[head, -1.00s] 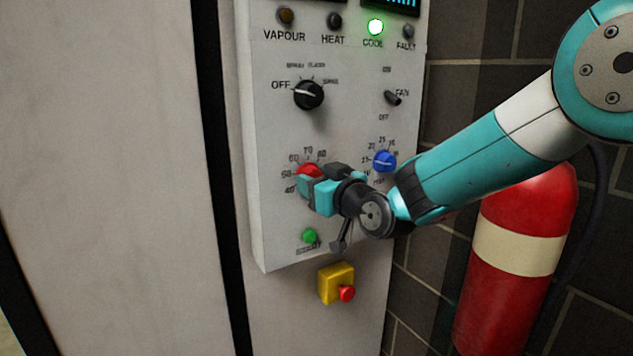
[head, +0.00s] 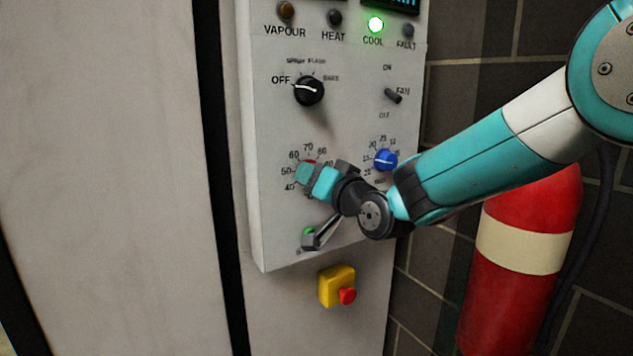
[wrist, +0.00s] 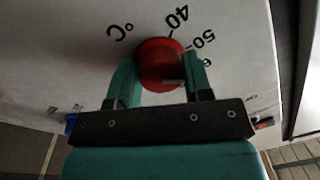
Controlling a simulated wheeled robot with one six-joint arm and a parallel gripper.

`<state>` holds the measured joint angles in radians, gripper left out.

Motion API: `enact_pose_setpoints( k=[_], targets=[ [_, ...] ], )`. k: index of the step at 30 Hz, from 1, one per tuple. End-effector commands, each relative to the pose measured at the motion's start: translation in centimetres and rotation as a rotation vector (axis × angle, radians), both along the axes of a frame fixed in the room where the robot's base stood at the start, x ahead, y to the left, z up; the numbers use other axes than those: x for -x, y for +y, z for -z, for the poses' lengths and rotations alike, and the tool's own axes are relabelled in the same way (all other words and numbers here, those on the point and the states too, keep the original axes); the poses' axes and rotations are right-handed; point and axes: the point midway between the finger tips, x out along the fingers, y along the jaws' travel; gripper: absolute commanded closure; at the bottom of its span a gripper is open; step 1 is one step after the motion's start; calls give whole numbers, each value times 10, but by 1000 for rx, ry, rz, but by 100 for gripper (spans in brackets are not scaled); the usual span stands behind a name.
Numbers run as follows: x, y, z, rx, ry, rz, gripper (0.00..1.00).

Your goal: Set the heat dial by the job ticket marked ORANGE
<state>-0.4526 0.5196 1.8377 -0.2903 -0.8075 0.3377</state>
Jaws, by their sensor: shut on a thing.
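The red heat dial (head: 309,161) is on the grey control panel, with a scale in tens around it; 40 to 80 can be read. In the wrist view the dial (wrist: 160,55) sits between my two teal fingers, with °C, 40 and 50 beside it. My gripper (head: 306,175) is shut on the dial; it also shows in the wrist view (wrist: 163,75). A pale pointer mark (wrist: 173,82) shows near the right finger; the value it marks cannot be read. No job ticket is in view.
A blue dial (head: 385,160) is right of the heat dial. A black selector (head: 309,90) and a fan switch (head: 393,96) are above. A green button (head: 308,231), partly covered by my wrist, and a yellow-and-red stop button (head: 337,287) are below. A fire extinguisher (head: 524,250) stands at right.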

Motion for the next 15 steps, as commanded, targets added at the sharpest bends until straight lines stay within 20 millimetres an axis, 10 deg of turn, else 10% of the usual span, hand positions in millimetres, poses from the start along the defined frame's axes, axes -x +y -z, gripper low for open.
enact_pose_setpoints(
  k=[15],
  targets=[
    [0, 0, -1, -59, 37, 0, 78]
  ],
)
